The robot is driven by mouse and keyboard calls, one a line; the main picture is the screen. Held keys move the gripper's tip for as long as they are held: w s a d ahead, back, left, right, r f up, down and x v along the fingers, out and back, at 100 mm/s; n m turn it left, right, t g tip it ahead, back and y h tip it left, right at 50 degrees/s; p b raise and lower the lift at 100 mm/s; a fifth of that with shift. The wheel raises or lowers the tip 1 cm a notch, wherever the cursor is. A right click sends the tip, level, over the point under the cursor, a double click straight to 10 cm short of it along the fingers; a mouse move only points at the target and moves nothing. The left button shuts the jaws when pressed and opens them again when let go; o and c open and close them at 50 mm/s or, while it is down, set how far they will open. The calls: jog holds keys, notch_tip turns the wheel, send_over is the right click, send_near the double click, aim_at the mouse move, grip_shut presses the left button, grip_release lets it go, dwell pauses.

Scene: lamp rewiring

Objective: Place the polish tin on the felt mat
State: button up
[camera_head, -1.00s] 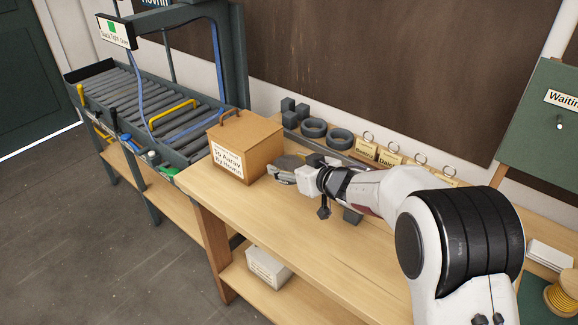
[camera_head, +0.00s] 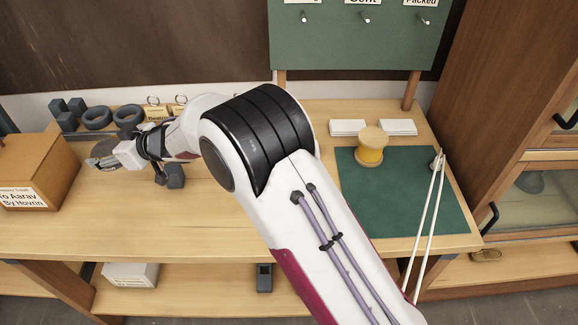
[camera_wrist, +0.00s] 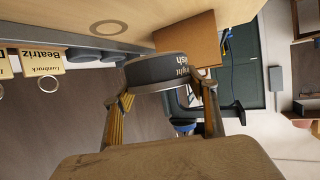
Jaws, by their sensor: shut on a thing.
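The polish tin (camera_wrist: 158,70) is a dark grey round tin with partly visible lettering. My gripper (camera_wrist: 162,95) is shut on it, one finger on each side, in the wrist view. In the head view the tin (camera_head: 104,148) shows as a grey disc at my gripper (camera_head: 108,160), over the left part of the bench, close to the cardboard box. The green felt mat (camera_head: 385,205) lies on the right part of the bench, well away from the tin. A spool of yellow wire (camera_head: 370,148) stands on its back part.
The cardboard box (camera_head: 35,165) stands at the left. Grey rings (camera_head: 97,118) and name tags line the back. White blocks (camera_head: 348,127) sit behind the mat, and white sticks (camera_head: 428,215) cross its right edge. The mat's middle is clear.

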jog(key=w+d+r+m+t+h, duration=0.1)
jog(key=w+d+m+t, duration=0.1)
jog(key=w+d, duration=0.8)
jog(key=w+d+r+m+t+h, duration=0.15)
jog(key=w+d, duration=0.45)
jog(key=d, duration=0.8)
jog(key=w+d+m+t+h, duration=0.2)
jog(key=w+d+m+t, duration=0.1)
jog(key=d, duration=2.4)
jog(key=s+d+f+m+h, duration=0.1)
jog(key=s+d, duration=0.6)
jog(key=d, duration=0.5)
jog(key=s+d+f+m+h, duration=0.1)
jog(key=s+d, duration=0.6)
jog(key=d, duration=0.5)
jog(key=s+d, duration=0.2)
jog(key=s, duration=0.6)
jog(key=s+a+n+g+y, duration=0.1)
jog(key=s+a+n+y, duration=0.2)
jog(key=s+a, duration=0.2)
jog(key=shift+a+f, duration=0.2)
jog(key=shift+a, duration=0.9)
